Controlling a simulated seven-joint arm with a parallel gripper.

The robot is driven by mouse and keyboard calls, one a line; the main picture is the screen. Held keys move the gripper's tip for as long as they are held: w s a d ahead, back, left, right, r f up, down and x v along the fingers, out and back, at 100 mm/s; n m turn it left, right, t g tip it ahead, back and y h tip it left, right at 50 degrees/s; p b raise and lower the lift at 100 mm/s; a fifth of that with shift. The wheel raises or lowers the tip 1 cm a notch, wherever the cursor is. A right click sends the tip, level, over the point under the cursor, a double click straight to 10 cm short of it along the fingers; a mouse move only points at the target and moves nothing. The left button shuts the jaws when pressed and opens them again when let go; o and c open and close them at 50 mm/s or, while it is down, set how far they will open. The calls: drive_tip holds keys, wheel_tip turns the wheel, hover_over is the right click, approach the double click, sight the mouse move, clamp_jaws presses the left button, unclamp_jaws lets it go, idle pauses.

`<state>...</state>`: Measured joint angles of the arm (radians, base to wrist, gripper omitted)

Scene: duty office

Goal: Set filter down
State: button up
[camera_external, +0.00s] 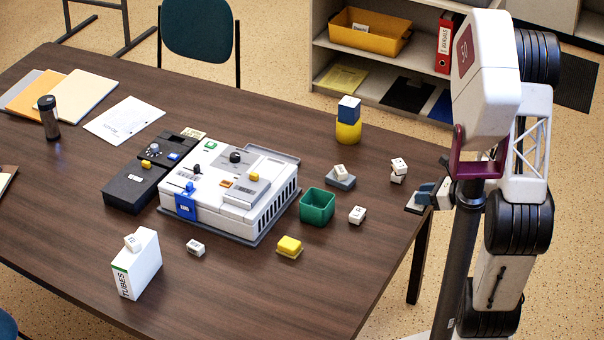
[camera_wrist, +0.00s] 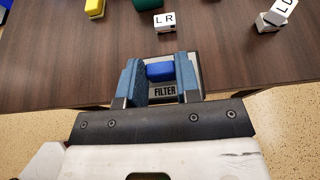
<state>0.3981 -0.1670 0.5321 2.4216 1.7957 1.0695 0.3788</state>
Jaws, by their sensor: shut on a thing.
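The filter (camera_wrist: 165,92) is a small pale grey plate with a blue grip block and a black "FILTER" label. My gripper (camera_wrist: 159,80) is shut on its blue block, one blue-grey finger on each side. In the external view my gripper (camera_external: 433,192) is at the table's right edge, with the filter's plate (camera_external: 413,203) showing to its left. The plate looks level. I cannot tell whether it touches the table or hangs just above or beyond the edge.
The table (camera_external: 350,265) holds a white machine (camera_external: 240,210) in the middle. A green open box (camera_external: 317,207), a yellow block (camera_external: 289,246), a yellow cylinder (camera_external: 348,131) and small lettered white cubes (camera_external: 357,215) stand nearer me. The front right tabletop is clear.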

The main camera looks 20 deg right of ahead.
drive_tip(key=shift+f, duration=4)
drive_tip(key=w, duration=0.5)
drive_tip(key=w+f, duration=0.1)
drive_tip(key=w, duration=0.4)
drive_tip(key=w+d, duration=0.1)
drive_tip(key=w, duration=0.5)
drive_tip(key=shift+f, duration=0.2)
drive_tip(key=shift+f, duration=0.1)
drive_tip(key=shift+f, duration=1.7)
drive_tip(key=shift+f, duration=0.15)
drive_tip(key=o, duration=0.9)
